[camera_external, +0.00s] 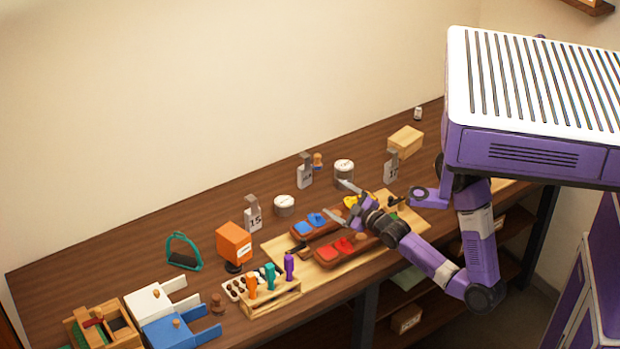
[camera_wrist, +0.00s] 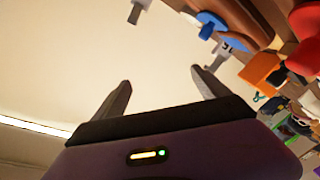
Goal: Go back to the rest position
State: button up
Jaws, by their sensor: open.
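My gripper (camera_external: 338,200) is at the end of my purple arm, raised over the right-middle part of the workbench. Its two grey fingers are spread apart with nothing between them. In the wrist view the open fingers (camera_wrist: 160,90) point at the pale wall, with the bench items off to the upper right. Below and beside the gripper in the external view are a tray with blue pieces (camera_external: 315,223) and a tray with red pieces (camera_external: 342,249). A yellow piece (camera_external: 350,201) shows close to the gripper, partly hidden by it.
The brown bench (camera_external: 100,250) runs along the wall. On it are an orange box (camera_external: 234,242), a tool rack (camera_external: 270,298) with coloured handles, a white box (camera_external: 155,301), a blue box (camera_external: 178,332), a teal stirrup (camera_external: 184,256), numbered grey stands and a wooden block (camera_external: 405,141).

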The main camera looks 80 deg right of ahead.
jog(key=s+a+f+m+y, duration=0.1)
jog(key=s+a+f+y, duration=0.1)
jog(key=s+a+y, duration=0.8)
jog(key=s+a, duration=0.8)
jog(key=s, duration=0.1)
jog(key=shift+s+t, duration=0.4)
